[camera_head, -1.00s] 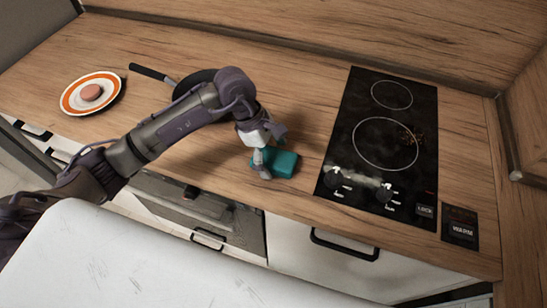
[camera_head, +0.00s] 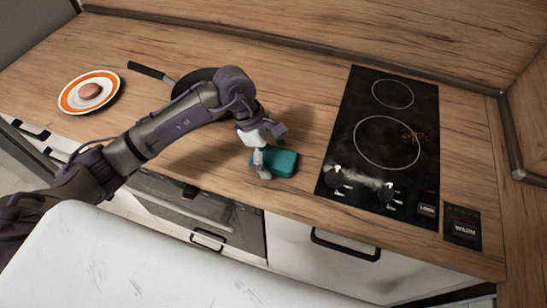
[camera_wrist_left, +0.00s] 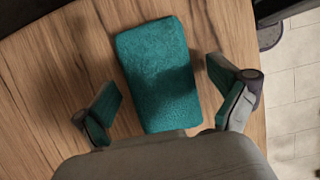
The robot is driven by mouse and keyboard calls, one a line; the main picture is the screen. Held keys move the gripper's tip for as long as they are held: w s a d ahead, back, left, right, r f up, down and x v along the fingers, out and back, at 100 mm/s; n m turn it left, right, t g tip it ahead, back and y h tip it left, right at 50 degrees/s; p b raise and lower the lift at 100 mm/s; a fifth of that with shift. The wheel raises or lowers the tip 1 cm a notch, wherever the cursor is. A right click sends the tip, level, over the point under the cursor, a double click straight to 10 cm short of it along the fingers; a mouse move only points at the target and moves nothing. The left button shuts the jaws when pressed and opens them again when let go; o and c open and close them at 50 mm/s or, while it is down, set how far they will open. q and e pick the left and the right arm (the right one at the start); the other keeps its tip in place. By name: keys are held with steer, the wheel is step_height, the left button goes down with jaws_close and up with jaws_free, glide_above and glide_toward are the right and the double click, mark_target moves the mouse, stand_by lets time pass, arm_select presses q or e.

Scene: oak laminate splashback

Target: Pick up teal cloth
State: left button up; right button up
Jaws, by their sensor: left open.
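The teal cloth (camera_head: 284,163) is a folded, thick rectangular pad lying flat on the wooden counter, left of the cooktop. It also shows in the left wrist view (camera_wrist_left: 157,70), between and ahead of my fingers. My left gripper (camera_head: 268,148) is over the cloth's near left part. In the left wrist view the left gripper (camera_wrist_left: 168,108) is open, with one finger on each side of the cloth and wood showing between each finger and the cloth. The palm hides the cloth's near end in that view. My right gripper is not in view.
A black cooktop (camera_head: 386,145) with knobs and a dirty patch lies right of the cloth. A dark pan (camera_head: 197,80) sits behind my left arm. An orange-rimmed plate (camera_head: 71,104) holds a round pinkish item (camera_head: 89,91). The counter's front edge is close to the cloth.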

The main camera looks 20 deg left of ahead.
mark_target(280, 156)
arm_select(q)
steer(key=shift+c, duration=0.2)
steer(key=c, duration=1.2)
steer(key=shift+r+p, duration=0.4)
steer(key=shift+p, duration=0.2)
steer(key=shift+w+r+b, duration=0.1)
steer(key=shift+r+b, duration=0.15)
steer(key=shift+b, duration=0.1)
step_height(280, 156, up, 3)
steer(key=shift+r+b, duration=0.1)
steer(key=shift+b, duration=0.55)
steer(key=s+d+r+b, duration=0.1)
steer(key=d+r, duration=0.1)
steer(key=d, duration=0.1)
steer(key=s+d+r, duration=0.2)
steer(key=d, duration=0.2)
steer(key=s+d+r+b, duration=0.1)
steer(key=s+d+r, duration=0.1)
steer(key=d+r, duration=0.1)
steer(key=shift+d+b, duration=0.3)
steer(key=shift+d, duration=0.05)
